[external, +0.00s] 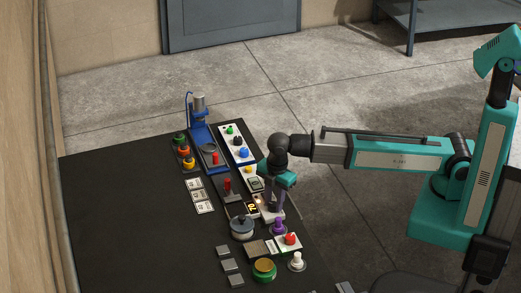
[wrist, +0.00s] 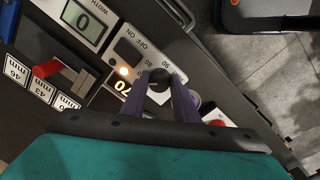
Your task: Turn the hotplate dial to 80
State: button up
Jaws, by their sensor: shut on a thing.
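The hotplate's black dial (wrist: 158,79) sits on a white control panel (wrist: 143,35) with printed numbers around it, 80 and 90 among them. My gripper (wrist: 160,84) is shut on the dial, one purple finger on each side. The dial's pointer is too small to read. Beside the dial, an orange display (wrist: 122,87) appears to read 70, and a small orange light (wrist: 124,70) glows near the ON/OFF switch. In the external view, my gripper (external: 275,204) points down at the panel (external: 265,214), and its fingers hide the dial.
A silver round vessel (external: 242,229) stands left of the panel. A purple knob (external: 279,227), a red button (external: 290,239) and a white knob (external: 297,260) are close in front. A width readout (wrist: 84,22) and a red lever (external: 227,185) lie nearby. The black table's left side is clear.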

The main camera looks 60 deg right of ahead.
jog(key=shift+m, duration=0.3)
jog(key=m, duration=0.5)
jog(key=shift+a+m, duration=0.1)
jog(key=shift+m, duration=0.2)
jog(key=m, duration=0.5)
jog(key=shift+p, duration=0.35)
jog(key=shift+m, duration=0.3)
jog(key=o, duration=1.1)
jog(key=shift+c, duration=0.2)
jog(key=shift+r, duration=0.15)
